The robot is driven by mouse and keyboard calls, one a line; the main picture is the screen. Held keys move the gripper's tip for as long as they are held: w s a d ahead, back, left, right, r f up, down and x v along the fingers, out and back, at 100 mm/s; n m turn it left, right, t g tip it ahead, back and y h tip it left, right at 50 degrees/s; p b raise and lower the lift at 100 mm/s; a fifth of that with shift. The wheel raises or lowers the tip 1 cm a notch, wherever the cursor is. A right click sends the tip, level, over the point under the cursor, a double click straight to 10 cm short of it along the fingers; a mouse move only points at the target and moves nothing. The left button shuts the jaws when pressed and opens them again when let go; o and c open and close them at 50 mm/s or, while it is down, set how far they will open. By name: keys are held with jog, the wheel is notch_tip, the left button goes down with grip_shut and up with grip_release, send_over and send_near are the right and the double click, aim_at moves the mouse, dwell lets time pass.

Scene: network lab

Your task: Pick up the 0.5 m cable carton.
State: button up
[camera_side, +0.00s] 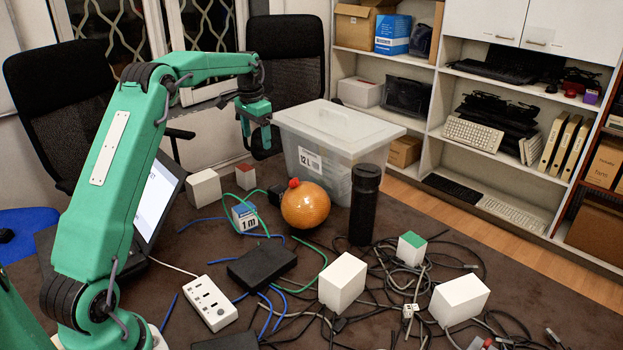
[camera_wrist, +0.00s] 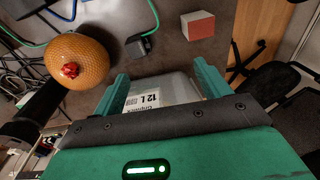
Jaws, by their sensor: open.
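No label reading 0.5 m can be made out. A small carton with a blue band (camera_side: 245,214) reads "1 m" in the side view. A small white carton with a red top (camera_side: 245,177) stands behind it and also shows in the wrist view (camera_wrist: 198,25), beyond my fingertips. Another small white carton with a green top (camera_side: 411,249) stands among cables at the right. No label shows on the red-topped or green-topped carton. My gripper (camera_side: 256,128) is open and empty, raised above the table near the clear bin. Its two fingers show spread in the wrist view (camera_wrist: 162,72).
A clear lidded bin (camera_side: 325,140) stands near my gripper. An orange ball-like object (camera_side: 306,205) and a black cylinder (camera_side: 365,205) stand before it. Plain white boxes (camera_side: 342,283), a black box (camera_side: 261,266), a power strip (camera_side: 210,303) and tangled cables crowd the table.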

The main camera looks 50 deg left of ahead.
jog(key=g, duration=0.1)
send_near(242, 169)
jog(key=shift+h, duration=0.3)
jog(key=f, duration=0.3)
jog(key=a+f, duration=0.1)
jog(key=f, duration=0.1)
jog(key=shift+w+f, duration=0.1)
jog(key=shift+f, duration=0.15)
jog(key=shift+d+f, duration=0.15)
jog(key=shift+f, duration=3.75)
jog(key=c, duration=1.1)
jog(key=shift+r, duration=0.2)
